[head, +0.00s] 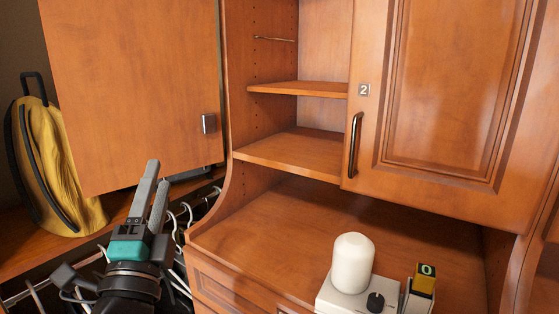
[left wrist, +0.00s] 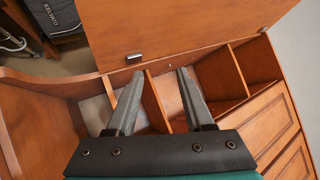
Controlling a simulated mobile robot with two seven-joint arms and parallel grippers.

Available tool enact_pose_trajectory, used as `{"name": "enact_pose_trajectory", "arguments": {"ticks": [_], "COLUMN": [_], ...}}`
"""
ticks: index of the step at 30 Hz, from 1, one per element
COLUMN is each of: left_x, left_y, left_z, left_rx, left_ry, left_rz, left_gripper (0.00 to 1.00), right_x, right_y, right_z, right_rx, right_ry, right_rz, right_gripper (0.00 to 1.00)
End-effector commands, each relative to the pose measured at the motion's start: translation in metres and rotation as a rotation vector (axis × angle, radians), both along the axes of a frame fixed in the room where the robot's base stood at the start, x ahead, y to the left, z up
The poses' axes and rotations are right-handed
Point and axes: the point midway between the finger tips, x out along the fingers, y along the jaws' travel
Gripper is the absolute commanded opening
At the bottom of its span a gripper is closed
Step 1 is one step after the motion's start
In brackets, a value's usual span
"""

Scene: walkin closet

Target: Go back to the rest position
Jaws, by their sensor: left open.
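My left gripper (head: 157,183) is at the lower left of the head view, pointing up in front of the open cabinet door (head: 135,90). In the left wrist view its two grey fingers (left wrist: 157,85) stand apart, with nothing between them. Open wooden compartments (left wrist: 218,75) show behind the fingers in that view. My right gripper does not show in either view.
An open cabinet (head: 290,150) with bare shelves stands in the middle. A closed door (head: 450,90) with the number 2 is to its right. A white device (head: 352,262) stands on the counter (head: 270,235). A yellow bag (head: 55,165) is at the left, near several hangers (head: 185,215).

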Motion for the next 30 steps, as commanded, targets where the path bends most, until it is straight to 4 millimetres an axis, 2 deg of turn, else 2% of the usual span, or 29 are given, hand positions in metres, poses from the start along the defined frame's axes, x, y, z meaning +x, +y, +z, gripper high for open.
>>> {"name": "enact_pose_trajectory", "arguments": {"ticks": [1,5,6,9,12,15,18,22,30], "left_x": [0.000,-0.015,-0.024,-0.057,-0.099,-0.143,-0.186,-0.245,-0.230], "left_y": [0.013,0.036,0.039,0.038,0.028,0.014,-0.001,-0.023,-0.024], "left_z": [-0.036,-0.131,-0.161,-0.229,-0.285,-0.325,-0.353,-0.376,-0.454], "left_rx": [-0.151,-0.531,-0.638,-0.882,-1.088,-1.249,-1.378,-1.519,-1.503], "left_ry": [0.114,0.404,0.491,0.703,0.897,1.066,1.218,1.405,1.424], "left_rz": [0.005,0.055,0.078,0.151,0.235,0.322,0.409,0.530,0.552], "left_gripper": [0.52,0.52,0.52,0.52,0.52,0.52,0.52,0.52,0.52], "right_x": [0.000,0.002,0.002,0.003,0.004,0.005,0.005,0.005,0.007], "right_y": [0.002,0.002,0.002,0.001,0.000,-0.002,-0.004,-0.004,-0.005], "right_z": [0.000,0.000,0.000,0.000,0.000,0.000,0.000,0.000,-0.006], "right_rx": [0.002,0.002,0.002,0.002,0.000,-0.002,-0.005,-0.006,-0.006], "right_ry": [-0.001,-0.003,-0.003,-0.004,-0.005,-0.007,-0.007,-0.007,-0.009], "right_rz": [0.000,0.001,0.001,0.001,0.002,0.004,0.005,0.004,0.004], "right_gripper": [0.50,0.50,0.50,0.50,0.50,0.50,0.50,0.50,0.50]}}
